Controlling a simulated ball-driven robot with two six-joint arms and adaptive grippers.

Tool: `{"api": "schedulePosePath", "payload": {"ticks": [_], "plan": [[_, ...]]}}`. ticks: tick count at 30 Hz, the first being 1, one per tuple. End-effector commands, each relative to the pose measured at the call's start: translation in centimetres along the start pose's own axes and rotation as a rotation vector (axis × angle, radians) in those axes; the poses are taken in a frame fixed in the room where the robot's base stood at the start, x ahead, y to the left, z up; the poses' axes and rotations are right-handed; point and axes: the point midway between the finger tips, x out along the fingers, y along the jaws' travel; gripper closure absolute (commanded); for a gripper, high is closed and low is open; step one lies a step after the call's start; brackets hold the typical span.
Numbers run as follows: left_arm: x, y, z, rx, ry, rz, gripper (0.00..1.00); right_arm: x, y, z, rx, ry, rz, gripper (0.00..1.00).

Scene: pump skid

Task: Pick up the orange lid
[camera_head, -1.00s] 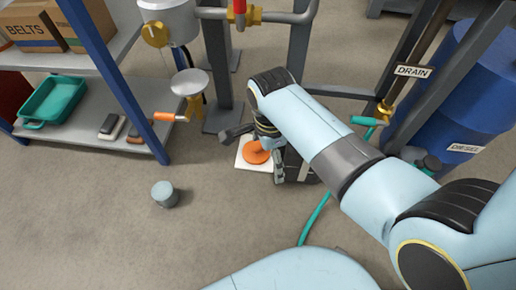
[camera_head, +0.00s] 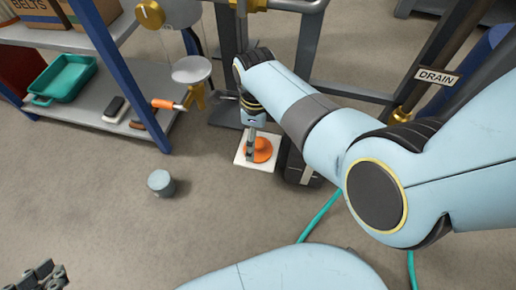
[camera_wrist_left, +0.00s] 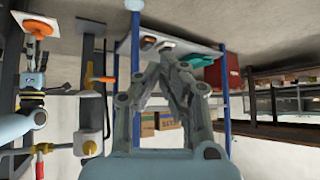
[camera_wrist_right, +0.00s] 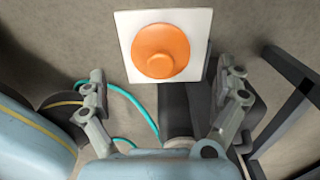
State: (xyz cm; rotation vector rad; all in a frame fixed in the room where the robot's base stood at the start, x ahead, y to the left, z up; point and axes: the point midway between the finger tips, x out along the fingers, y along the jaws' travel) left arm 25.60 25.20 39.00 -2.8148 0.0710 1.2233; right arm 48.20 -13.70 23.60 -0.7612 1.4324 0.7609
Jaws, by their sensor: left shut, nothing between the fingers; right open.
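The orange lid (camera_head: 262,151) lies on a white square plate (camera_head: 240,158) on the floor, near the foot of the pipe frame. In the right wrist view the round lid (camera_wrist_right: 160,50) with its raised knob lies ahead, centred between the fingers. My right gripper (camera_wrist_right: 163,78) is open with nothing between its fingers. In the head view the right gripper (camera_head: 252,150) hangs over the lid and partly hides it. My left gripper (camera_head: 42,275) is at the bottom left edge, far from the lid. The left wrist view shows its fingers (camera_wrist_left: 168,58) closed together and empty.
A shelf with a teal tray (camera_head: 62,78) is at the left. A teal hose (camera_head: 318,217) runs over the floor at the right.

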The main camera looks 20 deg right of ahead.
Motion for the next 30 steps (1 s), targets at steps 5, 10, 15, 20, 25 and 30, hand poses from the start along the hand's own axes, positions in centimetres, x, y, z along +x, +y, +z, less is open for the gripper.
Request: {"api": "schedulePosePath", "payload": {"ticks": [5, 10, 15, 20, 25, 30], "plan": [[0.6, 0.3, 1.7, 0.006, 0.113, -0.001, 1.0, 2.0, 0.1, -0.4, 0.0, 0.003, 0.004, 0.0], [0.6, 0.5, 0.8, 0.016, 0.263, -0.001, 1.0, 3.3, 0.0, -0.5, 0.0, 0.003, 0.004, 0.0], [0.2, 0.7, -0.4, 0.023, 0.373, 0.0, 1.0, 4.0, 0.0, -0.5, 0.0, 0.002, 0.003, 0.0], [-0.1, 0.7, -0.8, 0.025, 0.404, 0.0, 1.0, 4.1, -0.1, -0.4, 0.0, 0.001, 0.001, 0.0], [-0.1, 0.7, -0.9, 0.025, 0.404, 0.0, 1.0, 4.0, -0.1, -0.4, 0.0, 0.001, 0.001, 0.02], [-0.1, 0.7, -0.9, 0.025, 0.403, 0.0, 1.0, 4.0, -0.1, -0.4, 0.0, 0.001, 0.001, 0.24]]}}
